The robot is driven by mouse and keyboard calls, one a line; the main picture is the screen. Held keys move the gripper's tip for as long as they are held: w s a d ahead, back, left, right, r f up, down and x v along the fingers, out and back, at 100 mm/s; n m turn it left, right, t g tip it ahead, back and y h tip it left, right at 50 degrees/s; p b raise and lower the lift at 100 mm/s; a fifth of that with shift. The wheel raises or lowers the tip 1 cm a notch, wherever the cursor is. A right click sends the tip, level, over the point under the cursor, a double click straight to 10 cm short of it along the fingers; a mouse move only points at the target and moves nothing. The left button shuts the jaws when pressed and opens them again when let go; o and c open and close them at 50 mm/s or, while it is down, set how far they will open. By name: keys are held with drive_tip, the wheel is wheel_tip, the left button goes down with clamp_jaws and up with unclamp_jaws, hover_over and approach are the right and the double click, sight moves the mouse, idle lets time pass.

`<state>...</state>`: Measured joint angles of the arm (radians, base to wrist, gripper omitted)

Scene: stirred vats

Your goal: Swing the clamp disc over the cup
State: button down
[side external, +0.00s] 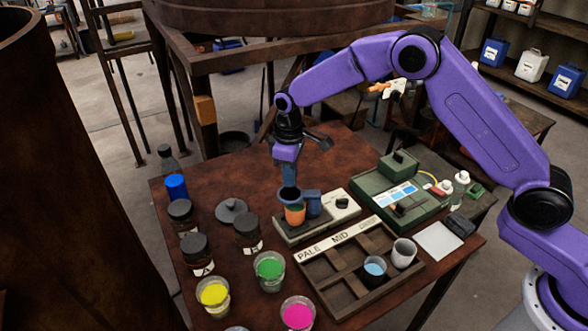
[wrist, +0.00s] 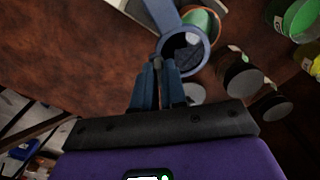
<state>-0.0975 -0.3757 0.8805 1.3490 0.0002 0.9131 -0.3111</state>
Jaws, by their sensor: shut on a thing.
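The blue clamp disc (side external: 290,195) is a ring with a dark opening on a blue arm. It also shows in the wrist view (wrist: 204,62), with its arm running to the top edge. The orange cup (side external: 295,215) stands on the stirrer's plate; in the wrist view the cup (wrist: 214,22) shows partly behind the disc, offset to its upper right. The disc overlaps part of the cup in both views. My gripper (side external: 289,184) is shut at the disc's near edge, fingers (wrist: 160,84) close together; the part gripped is mostly hidden between them.
The pale stirrer base (side external: 343,208) has a dark knob. A wooden tray (side external: 330,289) with a blue-filled cup and a grey cup lies in front. Paint cups and dark-lidded jars (side external: 248,231) stand to the left. A green device (side external: 398,194) stands at right.

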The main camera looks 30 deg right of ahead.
sight(287, 194)
drive_tip(key=n, duration=0.1)
drive_tip(key=s+a+n, duration=0.1)
drive_tip(key=n, duration=0.1)
drive_tip(key=s+a+n, duration=0.1)
drive_tip(key=n, duration=0.1)
drive_tip(key=shift+s+r, duration=0.1)
drive_tip(key=shift+s, duration=0.05)
drive_tip(key=shift+s+a+n, duration=0.1)
drive_tip(key=shift+a+n, duration=0.05)
drive_tip(key=shift+n, duration=0.15)
drive_tip(key=c, duration=1.2)
unclamp_jaws()
wheel_tip(287, 194, up, 17)
drive_tip(key=shift+r, duration=0.2)
